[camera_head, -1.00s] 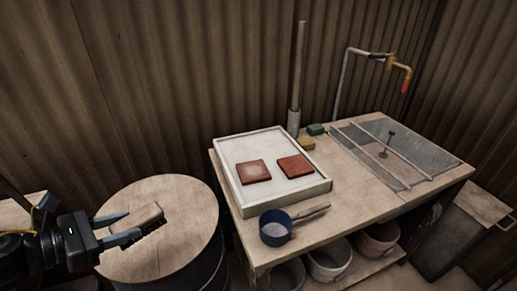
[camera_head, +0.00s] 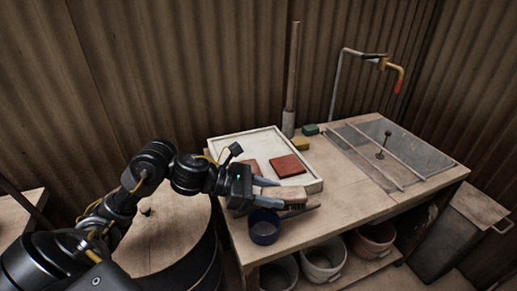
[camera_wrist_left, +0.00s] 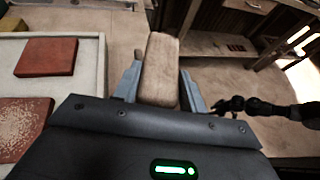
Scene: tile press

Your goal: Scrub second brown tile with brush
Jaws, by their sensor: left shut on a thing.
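Two red-brown tiles lie in the tray. The right tile (camera_head: 289,166) is plain and evenly coloured. The left tile (camera_head: 252,167) is partly hidden by my gripper; in the left wrist view it (camera_wrist_left: 22,122) carries pale speckles. The brush is apart from both tiles. My right gripper is a small dark shape (camera_wrist_left: 233,105) in the left wrist view.
A yellow block (camera_head: 301,144) and a green block (camera_head: 310,130) lie behind the tray. A metal plate with rods (camera_head: 420,150) and a tap (camera_head: 399,72) are at right. A round wooden top (camera_head: 170,225) stands at left.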

